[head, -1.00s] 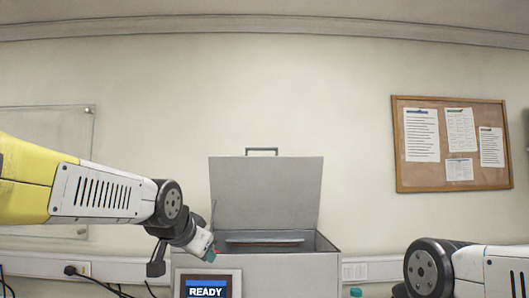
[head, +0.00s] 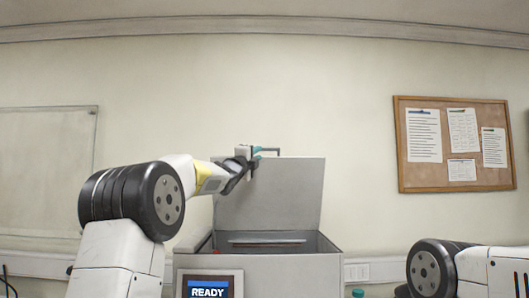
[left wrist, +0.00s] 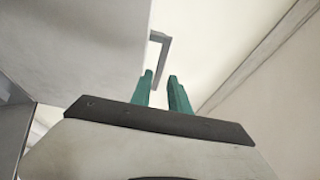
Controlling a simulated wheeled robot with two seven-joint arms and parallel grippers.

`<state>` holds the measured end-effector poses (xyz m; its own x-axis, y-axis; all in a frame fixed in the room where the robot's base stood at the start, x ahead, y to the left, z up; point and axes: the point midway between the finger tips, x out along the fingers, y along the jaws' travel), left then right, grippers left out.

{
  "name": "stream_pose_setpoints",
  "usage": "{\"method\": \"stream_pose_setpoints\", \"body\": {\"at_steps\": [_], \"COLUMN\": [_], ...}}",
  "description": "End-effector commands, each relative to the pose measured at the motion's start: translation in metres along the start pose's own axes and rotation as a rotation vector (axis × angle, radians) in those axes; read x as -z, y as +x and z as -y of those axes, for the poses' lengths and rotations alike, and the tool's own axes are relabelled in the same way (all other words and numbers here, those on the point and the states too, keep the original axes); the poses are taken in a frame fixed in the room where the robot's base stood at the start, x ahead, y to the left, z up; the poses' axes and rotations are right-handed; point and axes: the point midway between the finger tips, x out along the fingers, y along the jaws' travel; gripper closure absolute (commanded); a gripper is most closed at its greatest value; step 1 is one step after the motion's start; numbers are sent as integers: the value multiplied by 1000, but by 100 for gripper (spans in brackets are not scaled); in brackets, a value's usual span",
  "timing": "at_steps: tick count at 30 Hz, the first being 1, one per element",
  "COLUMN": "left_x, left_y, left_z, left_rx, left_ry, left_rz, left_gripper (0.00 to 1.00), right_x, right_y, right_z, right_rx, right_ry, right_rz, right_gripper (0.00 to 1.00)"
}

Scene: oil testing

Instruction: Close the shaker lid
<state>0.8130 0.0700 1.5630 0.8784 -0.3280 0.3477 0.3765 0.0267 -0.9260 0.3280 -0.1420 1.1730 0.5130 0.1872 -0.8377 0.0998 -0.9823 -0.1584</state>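The grey shaker (head: 300,270) is a box with its lid (head: 285,195) standing open and upright at the back. My left gripper (head: 255,153) is at the lid's top edge, beside the left end of the handle. My right gripper is out of sight; only part of my right arm shows at the lower right.
A screen reading READY (head: 208,290) is at the shaker's front left. A teal-capped item (head: 358,293) shows at the bottom edge, right of the shaker. A cork board (head: 455,145) hangs on the wall behind. The space above the lid is clear.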

Motion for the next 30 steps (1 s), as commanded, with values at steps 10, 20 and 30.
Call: {"method": "stream_pose_setpoints", "body": {"at_steps": [10, 20, 30], "left_x": [1, 0, 0], "left_y": [44, 55, 55], "left_z": [0, -1, -1], "left_rx": [-1, -2, -2], "left_ry": [-2, -3, -3], "left_rz": [-2, 2, 1], "left_gripper": [78, 78, 100], "right_x": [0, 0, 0], "right_y": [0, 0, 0], "right_z": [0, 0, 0], "right_rx": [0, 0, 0], "right_ry": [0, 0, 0], "right_rz": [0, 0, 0], "right_gripper": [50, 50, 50]}}
